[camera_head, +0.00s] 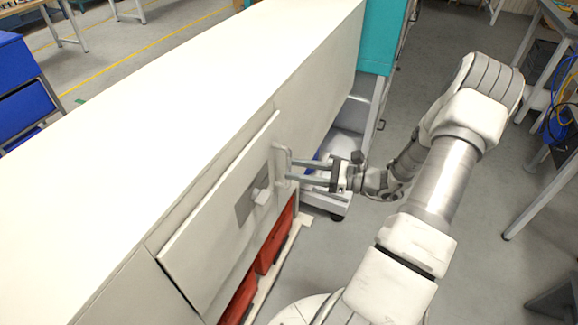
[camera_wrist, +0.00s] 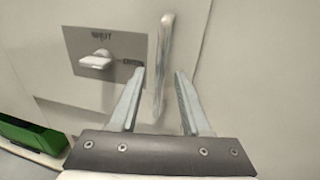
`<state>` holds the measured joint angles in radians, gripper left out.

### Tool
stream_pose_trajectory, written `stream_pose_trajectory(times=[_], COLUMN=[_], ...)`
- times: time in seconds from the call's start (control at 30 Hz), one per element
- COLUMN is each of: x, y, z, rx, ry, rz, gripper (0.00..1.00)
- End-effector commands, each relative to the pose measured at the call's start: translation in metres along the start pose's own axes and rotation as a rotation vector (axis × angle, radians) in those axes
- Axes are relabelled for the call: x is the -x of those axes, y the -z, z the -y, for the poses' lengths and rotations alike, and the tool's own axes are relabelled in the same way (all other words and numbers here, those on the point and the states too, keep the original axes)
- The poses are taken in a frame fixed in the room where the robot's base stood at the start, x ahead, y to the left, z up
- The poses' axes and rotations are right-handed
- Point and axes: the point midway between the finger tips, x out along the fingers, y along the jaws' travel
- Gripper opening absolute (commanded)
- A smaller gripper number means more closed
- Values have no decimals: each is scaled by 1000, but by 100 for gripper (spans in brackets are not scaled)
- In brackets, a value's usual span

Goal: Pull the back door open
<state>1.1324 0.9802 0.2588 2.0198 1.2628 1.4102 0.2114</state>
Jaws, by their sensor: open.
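The white door (camera_head: 205,262) is a flat panel on the side of the long white cabinet. It stands slightly proud of the cabinet face; I cannot tell whether it is ajar. On it is a grey plate with a pale turn knob (camera_head: 260,196), lying sideways in the wrist view (camera_wrist: 95,62), beside lettering. A vertical metal bar handle (camera_wrist: 165,45) is near the door's right edge; it also shows in the head view (camera_head: 279,163). My gripper (camera_head: 291,172) is open at the handle. In the wrist view, the bar appears between the two fingers, with gaps on both sides.
Red bins (camera_head: 273,242) sit low beneath the door, and a green bin (camera_wrist: 35,134) shows at lower left in the wrist view. A teal-sided cart (camera_head: 380,40) stands beyond the cabinet. Workbenches line the right. The floor beside the arm is mostly clear.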

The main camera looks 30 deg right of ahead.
Motion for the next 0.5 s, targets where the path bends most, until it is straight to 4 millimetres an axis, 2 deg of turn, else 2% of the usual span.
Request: stream_pose_trajectory(times=[0.1,0.2,0.5], x=[-15,-22,-25], y=[-1,0,0], z=[0,0,0], rx=[-1,-1,-1], ry=[-2,0,1], rz=[1,0,0], gripper=[47,47,47])
